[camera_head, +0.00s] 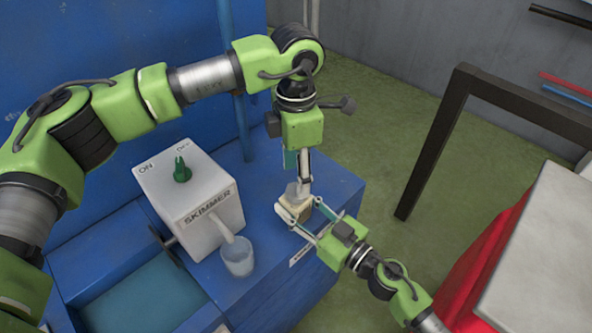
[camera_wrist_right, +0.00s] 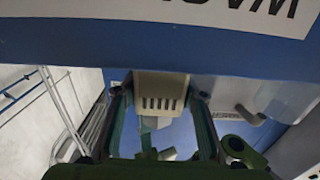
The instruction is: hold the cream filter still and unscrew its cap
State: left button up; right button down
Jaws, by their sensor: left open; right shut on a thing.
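The cream filter (camera_head: 294,209) stands upright near the right edge of the blue bench. Its pale cap (camera_head: 295,192) is on top, partly hidden by my left gripper. My left gripper (camera_head: 301,184) points down from above, with its open fingers at the cap; I cannot tell whether they touch it. My right gripper (camera_head: 303,222) comes from the front right and is shut on the filter body. In the right wrist view, the slotted filter body (camera_wrist_right: 160,94) sits between the two fingers of my right gripper (camera_wrist_right: 161,100).
A white skimmer box (camera_head: 196,203) with a green knob (camera_head: 182,171) stands left of the filter. A clear cup (camera_head: 238,257) is under its spout. The blue bench (camera_head: 268,287) ends just right of the filter. A dark frame (camera_head: 440,135) stands farther right.

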pick_arm(q)
jog(key=shift+m, duration=0.4)
jog(key=shift+f, duration=0.1)
jog(key=shift+f, duration=1.9)
jog(key=c, duration=1.4)
jog(key=n, duration=0.5)
jog(key=shift+n, duration=0.5)
